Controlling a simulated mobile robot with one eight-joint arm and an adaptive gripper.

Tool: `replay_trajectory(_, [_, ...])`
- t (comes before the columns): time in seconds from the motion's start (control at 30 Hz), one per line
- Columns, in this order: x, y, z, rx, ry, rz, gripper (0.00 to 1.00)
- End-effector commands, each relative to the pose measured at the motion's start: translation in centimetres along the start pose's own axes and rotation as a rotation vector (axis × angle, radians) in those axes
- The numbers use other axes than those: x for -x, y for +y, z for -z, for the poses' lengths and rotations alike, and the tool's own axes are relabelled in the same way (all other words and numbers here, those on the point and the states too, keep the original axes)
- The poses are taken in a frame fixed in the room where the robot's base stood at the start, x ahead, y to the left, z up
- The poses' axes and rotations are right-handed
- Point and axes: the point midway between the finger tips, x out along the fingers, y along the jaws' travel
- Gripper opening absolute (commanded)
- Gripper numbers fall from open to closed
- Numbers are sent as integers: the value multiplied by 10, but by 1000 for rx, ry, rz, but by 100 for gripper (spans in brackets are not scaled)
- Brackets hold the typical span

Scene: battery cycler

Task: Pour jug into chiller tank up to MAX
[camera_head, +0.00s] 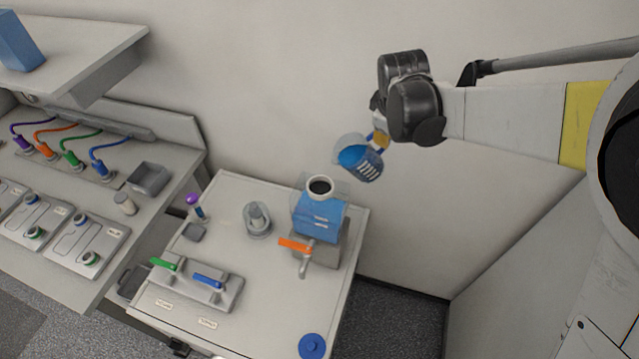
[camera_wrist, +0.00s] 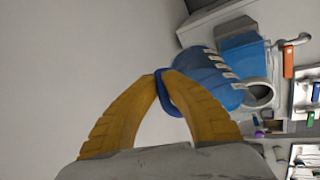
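The jug (camera_head: 359,159) is clear with blue liquid in it and white marks on its side. It is held tilted in the air above and right of the chiller tank. My gripper (camera_head: 381,139) is shut on the jug's blue handle; the yellow fingers (camera_wrist: 163,77) meet on it in the wrist view, where the jug (camera_wrist: 212,75) also shows. The chiller tank (camera_head: 319,216) is a blue box with a round, open white neck (camera_head: 320,187) on top. The neck also shows beside the jug in the wrist view (camera_wrist: 260,94). I cannot make out the MAX mark or the level inside.
The tank stands on a white cart (camera_head: 267,285) with an orange-handled valve (camera_head: 297,245), a grey fitting (camera_head: 257,218), green and blue valve levers (camera_head: 207,281) and a blue cap (camera_head: 312,346). A bench with cables (camera_head: 105,172) stands at the left. A wall is close behind.

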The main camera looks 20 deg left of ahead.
Motion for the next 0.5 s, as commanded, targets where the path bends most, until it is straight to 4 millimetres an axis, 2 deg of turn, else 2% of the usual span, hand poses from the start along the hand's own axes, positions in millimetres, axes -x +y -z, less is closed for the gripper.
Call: replay_trajectory(0.5, [9, -3, 6, 20, -26, -51, 0])
